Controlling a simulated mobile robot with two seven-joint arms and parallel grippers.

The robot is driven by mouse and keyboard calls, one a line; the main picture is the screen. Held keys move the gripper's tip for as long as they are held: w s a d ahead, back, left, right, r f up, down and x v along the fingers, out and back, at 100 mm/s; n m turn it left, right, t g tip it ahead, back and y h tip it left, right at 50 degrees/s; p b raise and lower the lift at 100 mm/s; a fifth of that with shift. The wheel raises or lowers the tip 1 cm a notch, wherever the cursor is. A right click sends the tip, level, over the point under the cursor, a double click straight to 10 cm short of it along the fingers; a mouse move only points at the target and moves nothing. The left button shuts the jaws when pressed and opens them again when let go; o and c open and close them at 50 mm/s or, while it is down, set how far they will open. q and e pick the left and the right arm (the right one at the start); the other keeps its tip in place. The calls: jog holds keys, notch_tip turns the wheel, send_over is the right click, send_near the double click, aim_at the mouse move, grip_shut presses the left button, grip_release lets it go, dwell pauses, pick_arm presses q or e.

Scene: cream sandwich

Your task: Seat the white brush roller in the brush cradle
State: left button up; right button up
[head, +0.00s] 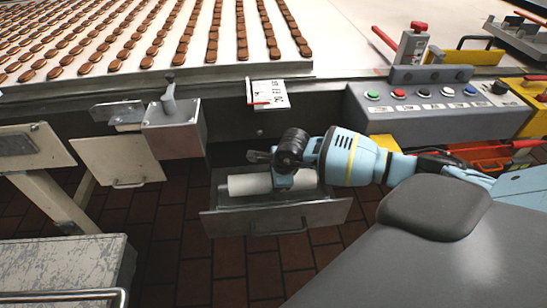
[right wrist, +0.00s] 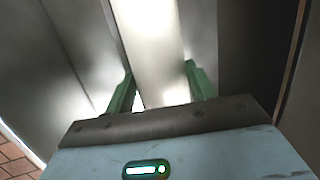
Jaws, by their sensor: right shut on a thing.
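The white brush roller (head: 248,184) lies level, left to right, within an open metal drawer-like tray under the conveyor, which looks like the brush cradle (head: 275,218). My right gripper (head: 284,184) reaches down from the right and is shut on the roller near its middle. In the right wrist view the pale roller (right wrist: 152,55) runs between the two green fingers of my right gripper (right wrist: 160,88). I cannot tell whether the roller touches the tray's supports; the arm hides part of it. My left gripper is not in view.
A metal box with a knob (head: 174,128) is left of the tray. Rows of biscuits (head: 213,42) lie on the conveyor (head: 345,35). Tiled floor (head: 170,240) is open in front.

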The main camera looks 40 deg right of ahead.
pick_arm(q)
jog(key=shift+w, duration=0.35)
pick_arm(e)
jog(key=shift+w+r, duration=0.1)
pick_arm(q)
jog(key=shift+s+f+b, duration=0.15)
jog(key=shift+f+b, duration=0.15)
pick_arm(e)
jog(key=shift+f, duration=0.4)
jog(key=shift+f, duration=0.1)
jog(key=shift+f, duration=0.3)
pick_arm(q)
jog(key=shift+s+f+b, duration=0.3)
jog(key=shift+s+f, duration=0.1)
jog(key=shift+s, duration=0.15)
pick_arm(e)
jog(key=shift+f, duration=0.1)
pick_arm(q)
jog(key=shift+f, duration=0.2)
pick_arm(e)
jog(key=shift+f, duration=0.3)
